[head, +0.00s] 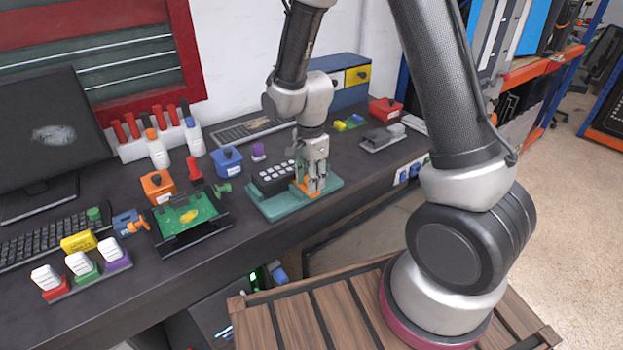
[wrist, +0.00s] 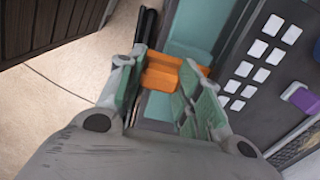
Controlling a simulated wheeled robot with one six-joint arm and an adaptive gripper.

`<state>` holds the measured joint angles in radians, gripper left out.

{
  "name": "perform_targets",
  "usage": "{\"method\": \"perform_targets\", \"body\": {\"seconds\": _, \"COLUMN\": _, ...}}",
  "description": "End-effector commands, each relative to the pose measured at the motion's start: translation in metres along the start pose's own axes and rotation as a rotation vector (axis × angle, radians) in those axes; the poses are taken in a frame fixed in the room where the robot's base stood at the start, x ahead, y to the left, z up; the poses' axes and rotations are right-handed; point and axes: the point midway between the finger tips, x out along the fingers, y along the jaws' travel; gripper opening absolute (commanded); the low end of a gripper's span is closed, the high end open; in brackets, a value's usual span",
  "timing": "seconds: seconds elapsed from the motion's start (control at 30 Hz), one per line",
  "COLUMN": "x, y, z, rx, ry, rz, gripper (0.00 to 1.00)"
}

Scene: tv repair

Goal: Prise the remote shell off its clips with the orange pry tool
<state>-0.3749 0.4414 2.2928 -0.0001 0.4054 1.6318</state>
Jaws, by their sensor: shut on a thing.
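The remote (head: 272,177) is a dark block with rows of white buttons, lying on a green base (head: 268,210) on the bench. In the wrist view the remote (wrist: 262,65) is to the right of my gripper. My gripper (head: 313,180) points down over the right part of the base, beside the remote's right end. It is shut on the orange pry tool (wrist: 165,76), which shows between the fingers. In the head view the pry tool (head: 304,187) is low, close to the remote's end. I cannot tell whether its tip touches the shell.
A green circuit board (head: 185,213) in a dark holder stands to the left. Orange (head: 158,186) and blue (head: 227,160) boxes stand behind it. A grey device (head: 382,137) lies to the right. The bench's front edge is close to the green base.

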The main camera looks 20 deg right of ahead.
Motion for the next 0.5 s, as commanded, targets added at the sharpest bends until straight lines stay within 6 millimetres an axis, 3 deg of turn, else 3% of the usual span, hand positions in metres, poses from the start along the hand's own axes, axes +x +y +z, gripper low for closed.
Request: {"method": "perform_targets", "body": {"seconds": 0.5, "x": -0.0002, "y": -0.0079, "z": -0.0001, "rx": 0.0, "ry": 0.0, "rz": 0.0, "gripper": 0.12}}
